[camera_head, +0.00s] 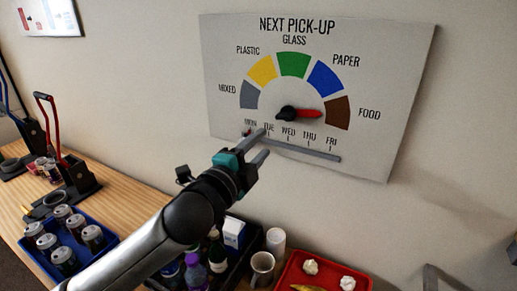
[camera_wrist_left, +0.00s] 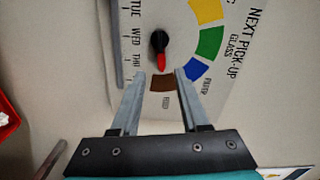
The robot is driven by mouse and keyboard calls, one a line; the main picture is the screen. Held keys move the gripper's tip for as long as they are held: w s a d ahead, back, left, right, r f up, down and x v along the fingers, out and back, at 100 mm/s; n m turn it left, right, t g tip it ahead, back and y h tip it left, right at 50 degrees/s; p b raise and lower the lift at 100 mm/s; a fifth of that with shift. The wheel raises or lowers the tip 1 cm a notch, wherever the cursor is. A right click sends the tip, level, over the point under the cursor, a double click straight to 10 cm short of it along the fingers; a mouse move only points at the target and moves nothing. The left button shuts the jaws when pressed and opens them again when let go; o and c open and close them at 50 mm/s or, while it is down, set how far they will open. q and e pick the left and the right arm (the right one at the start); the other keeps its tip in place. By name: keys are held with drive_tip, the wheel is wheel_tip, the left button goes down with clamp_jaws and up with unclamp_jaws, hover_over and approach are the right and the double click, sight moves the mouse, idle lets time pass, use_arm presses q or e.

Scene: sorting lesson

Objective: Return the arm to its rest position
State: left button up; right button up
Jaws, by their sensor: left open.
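My left gripper (camera_head: 265,142) is open and empty, with its two grey fingers in front of the lower left part of the "NEXT PICK-UP" board (camera_head: 412,60). In the left wrist view, its fingertips (camera_wrist_left: 160,75) stand apart, with the board (camera_wrist_left: 232,75) beyond them. The dial pointer (camera_head: 304,114), black with a red end, points to the brown FOOD sector (camera_head: 339,113). The pointer (camera_wrist_left: 160,52) also shows clear of the fingers in the wrist view. Whether the fingers touch the board is hard to tell. My right gripper is not in view.
Below my left arm, a wooden counter (camera_head: 120,203) holds a blue tray (camera_head: 105,249) of cans, a dark crate with bottles and a carton (camera_head: 234,233), cups (camera_head: 262,268), and a red tray (camera_head: 330,272) with crumpled paper. Can crushers (camera_head: 72,178) stand at left. A grey bar runs along the board.

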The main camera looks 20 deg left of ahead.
use_arm(q)
drive_tip(key=shift+s, duration=0.1)
drive_tip(key=s+a+f+n+g+y, duration=0.1)
drive_tip(key=s+f+n+g+y, duration=0.1)
drive_tip(key=s+f+n+g, duration=0.9)
drive_tip(key=s+a+f+n+g+y, duration=0.1)
drive_tip(key=s+f+n+g, duration=0.3)
drive_tip(key=s+f, duration=1.4)
wheel_tip(320, 180, down, 28)
drive_tip(key=s+n+b, duration=0.1)
drive_tip(key=b, duration=0.8)
drive_tip(key=s+a+f+b, duration=0.1)
drive_tip(key=s+f+b, duration=0.3)
drive_tip(key=s+f, duration=0.4)
drive_tip(key=s+a+f+g+b, duration=0.1)
drive_tip(key=s+f+b, duration=0.4)
drive_tip(key=f, duration=1.2)
drive_tip(key=s, duration=0.3)
drive_tip(key=shift+s+a+g, duration=0.15)
drive_tip(key=shift+a+g, duration=0.05)
drive_tip(key=shift+g, duration=0.1)
